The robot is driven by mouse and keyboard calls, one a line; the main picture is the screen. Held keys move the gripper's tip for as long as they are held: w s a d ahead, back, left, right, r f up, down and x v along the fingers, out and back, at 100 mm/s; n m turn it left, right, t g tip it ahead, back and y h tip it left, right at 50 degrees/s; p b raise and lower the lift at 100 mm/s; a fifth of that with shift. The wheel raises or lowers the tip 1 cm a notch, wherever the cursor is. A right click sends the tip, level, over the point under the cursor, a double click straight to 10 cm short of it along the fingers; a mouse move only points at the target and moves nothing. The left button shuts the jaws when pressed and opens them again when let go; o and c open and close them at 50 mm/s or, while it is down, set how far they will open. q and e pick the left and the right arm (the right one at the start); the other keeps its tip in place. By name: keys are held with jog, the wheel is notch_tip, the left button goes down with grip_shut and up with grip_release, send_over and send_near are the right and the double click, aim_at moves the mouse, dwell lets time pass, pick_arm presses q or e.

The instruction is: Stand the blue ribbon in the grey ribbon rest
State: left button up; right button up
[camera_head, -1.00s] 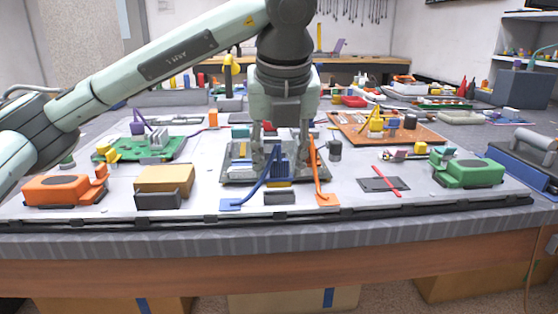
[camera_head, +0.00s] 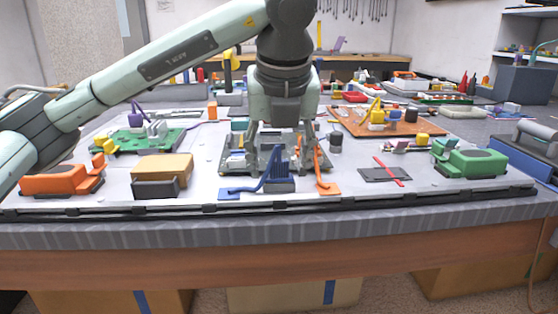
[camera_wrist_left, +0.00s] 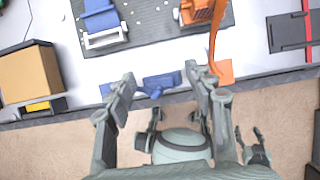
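The blue ribbon (camera_head: 273,168) slants up from a blue plate (camera_head: 238,192) at the front middle of the work area. In the left wrist view the blue ribbon (camera_wrist_left: 157,86) shows between my fingers. The grey ribbon rest (camera_head: 279,187) appears as a low dark block close to the ribbon's right side; whether they touch is unclear. My left gripper (camera_head: 279,155) points down over the ribbon, open, one finger on each side. It also looks open in the wrist view (camera_wrist_left: 160,82), with gaps beside the ribbon. My right gripper is not in view.
An orange ribbon (camera_head: 320,170) stands close to the right finger. Behind is a dark board (camera_wrist_left: 150,22) with blue and orange connectors. A tan box (camera_head: 165,172) stands left; a dark pad with a red strip (camera_head: 384,174) lies right. The table's front edge is near.

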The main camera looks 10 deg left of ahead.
pick_arm(q)
jog(key=shift+o, duration=0.2)
jog(key=v, duration=1.2)
jog(key=shift+s, duration=0.1)
